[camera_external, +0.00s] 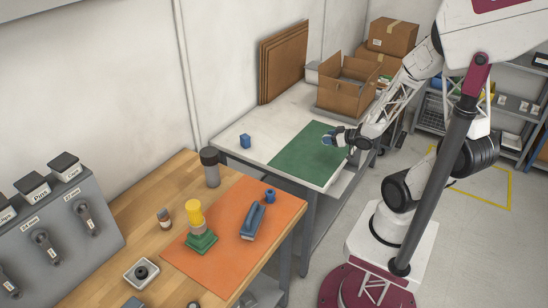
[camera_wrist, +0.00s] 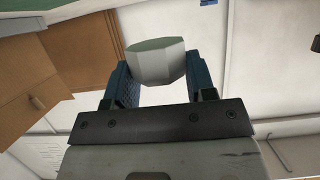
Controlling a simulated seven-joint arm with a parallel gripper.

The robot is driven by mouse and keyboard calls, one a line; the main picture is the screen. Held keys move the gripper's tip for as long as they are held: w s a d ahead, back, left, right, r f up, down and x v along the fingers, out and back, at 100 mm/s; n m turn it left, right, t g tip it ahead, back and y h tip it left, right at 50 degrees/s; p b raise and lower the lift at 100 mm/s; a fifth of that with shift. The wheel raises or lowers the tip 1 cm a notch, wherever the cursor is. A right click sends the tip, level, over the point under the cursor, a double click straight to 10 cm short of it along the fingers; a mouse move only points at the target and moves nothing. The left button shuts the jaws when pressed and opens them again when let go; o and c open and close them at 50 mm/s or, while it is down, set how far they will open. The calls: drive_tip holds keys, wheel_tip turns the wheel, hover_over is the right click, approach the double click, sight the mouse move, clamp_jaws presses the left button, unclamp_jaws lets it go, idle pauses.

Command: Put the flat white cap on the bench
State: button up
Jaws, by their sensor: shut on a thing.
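My gripper (camera_external: 330,139) is over the green mat (camera_external: 300,152) on the white-topped table (camera_external: 285,110). In the wrist view its two blue fingers (camera_wrist: 160,80) are shut on a pale grey-white, many-sided piece, which I take as the flat white cap (camera_wrist: 160,62). The cap sits between the fingertips, its far side hidden. In the external view the cap is too small to make out, and I cannot tell its exact height over the mat. The wooden bench (camera_external: 168,175) stands at the front left, with an orange mat (camera_external: 222,262) on it.
A blue cube (camera_external: 245,141) stands on the white table left of the mat. An open cardboard box (camera_external: 345,95) and brown boards (camera_external: 284,62) stand behind. On the wooden bench are a grey bottle (camera_external: 210,168), a yellow-green stack (camera_external: 198,226) and a blue tool (camera_external: 253,221).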

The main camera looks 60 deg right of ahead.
sight(327, 157)
drive_tip(key=shift+f, duration=2)
drive_tip(key=shift+f, duration=0.1)
drive_tip(key=shift+f, duration=1.9)
drive_tip(key=shift+f, duration=0.1)
drive_tip(key=o, duration=0.9)
